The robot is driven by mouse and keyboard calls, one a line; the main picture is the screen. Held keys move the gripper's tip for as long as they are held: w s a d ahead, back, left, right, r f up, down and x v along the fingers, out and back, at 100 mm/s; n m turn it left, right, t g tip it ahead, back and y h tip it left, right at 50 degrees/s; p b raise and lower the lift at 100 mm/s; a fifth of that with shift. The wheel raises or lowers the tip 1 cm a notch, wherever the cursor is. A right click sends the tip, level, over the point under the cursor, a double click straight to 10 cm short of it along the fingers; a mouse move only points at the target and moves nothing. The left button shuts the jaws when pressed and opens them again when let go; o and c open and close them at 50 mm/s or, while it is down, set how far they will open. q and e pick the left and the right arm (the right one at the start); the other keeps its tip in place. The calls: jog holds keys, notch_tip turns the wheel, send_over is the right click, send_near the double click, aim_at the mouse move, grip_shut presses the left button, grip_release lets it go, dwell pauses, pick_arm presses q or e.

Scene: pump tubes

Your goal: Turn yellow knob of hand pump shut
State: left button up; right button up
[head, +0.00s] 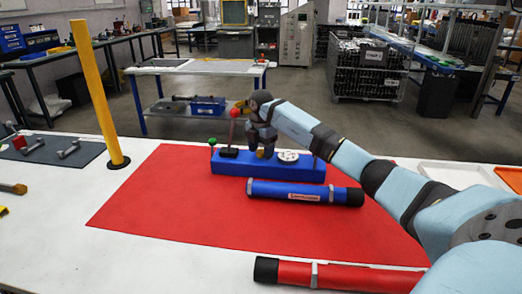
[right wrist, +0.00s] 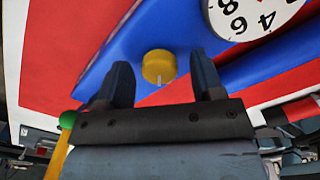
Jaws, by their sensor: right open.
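The blue hand pump (head: 230,167) stands on the red mat, with a red-balled lever (head: 235,113), a green knob (head: 212,142) and a white dial gauge (head: 289,156) on it. The yellow knob (right wrist: 158,67) shows in the right wrist view on the blue body, near the gauge (right wrist: 250,12). My right gripper (head: 261,151) is over the pump and points down. It is open, and its two fingers (right wrist: 160,76) stand either side of the yellow knob with gaps visible; I see no contact. In the head view the gripper largely hides the knob. My left gripper is out of view.
A blue tube (head: 290,192) lies just in front of the pump, and a red tube (head: 360,278) lies at the front edge of the red mat (head: 170,200). A yellow post (head: 97,95) stands at left. My right arm crosses the right side. The mat's left part is clear.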

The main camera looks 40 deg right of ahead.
jog(key=shift+c, duration=0.2)
jog(key=c, duration=0.9)
